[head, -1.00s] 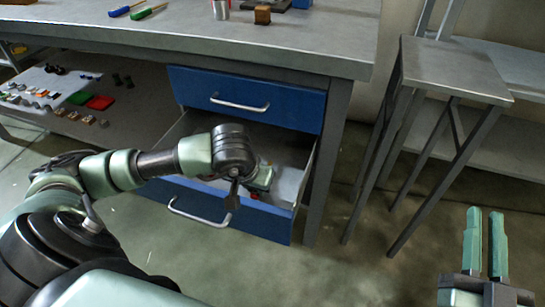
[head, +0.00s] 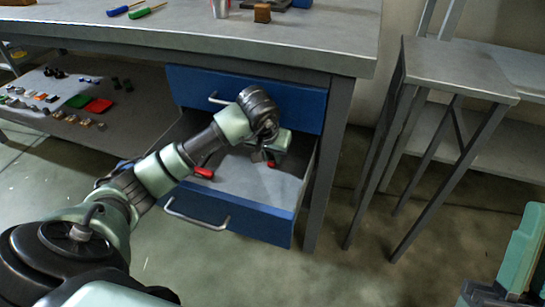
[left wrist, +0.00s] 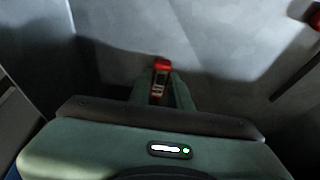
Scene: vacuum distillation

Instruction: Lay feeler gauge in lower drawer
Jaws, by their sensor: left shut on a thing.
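Another red thing (head: 203,173) lies in the drawer on the left. The blue upper drawer (head: 290,105) is shut above. The workbench top (head: 190,35) bears screwdrivers and a metal cup. A lower shelf with small parts is left; a grey stand (head: 450,68) is right.

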